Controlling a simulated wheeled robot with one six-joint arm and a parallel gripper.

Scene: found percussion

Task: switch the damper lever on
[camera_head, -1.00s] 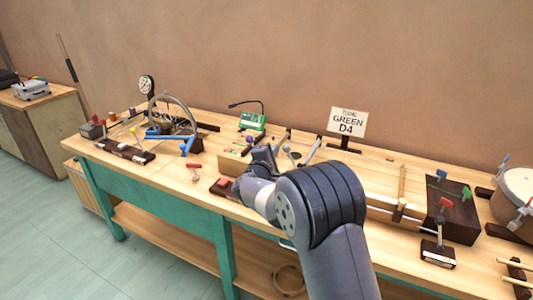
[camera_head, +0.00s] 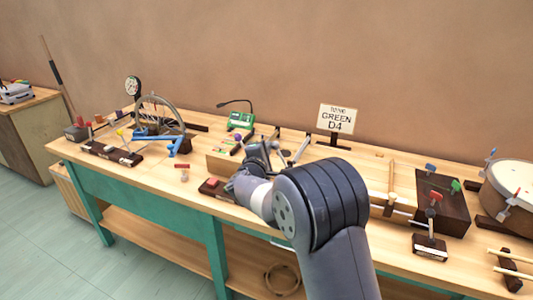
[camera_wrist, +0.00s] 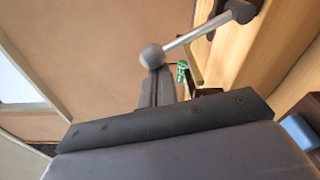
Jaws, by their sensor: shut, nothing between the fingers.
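My gripper (camera_head: 262,152) is over the middle of the workbench; its fingers also show in the wrist view (camera_wrist: 155,78), shut and with nothing between them. In the wrist view a silver rod with a grey ball end (camera_wrist: 152,56) runs from a dark mount at upper right. The ball is at the fingertips; I cannot tell whether they touch. In the head view a grey rod (camera_head: 301,149) stands just right of my gripper. A red-knobbed lever (camera_head: 433,212) stands on a dark labelled base at the right. The labels are too small to read, so I cannot tell which is the damper lever.
A sign reading GREEN D4 (camera_head: 337,119) stands at the back. A dark box with coloured knobs (camera_head: 443,208) and a drum (camera_head: 512,180) are at the right. A green device (camera_head: 241,120), a wheel frame and blue clamp (camera_head: 165,140) are at the left. The bench front edge (camera_head: 130,176) is partly bare.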

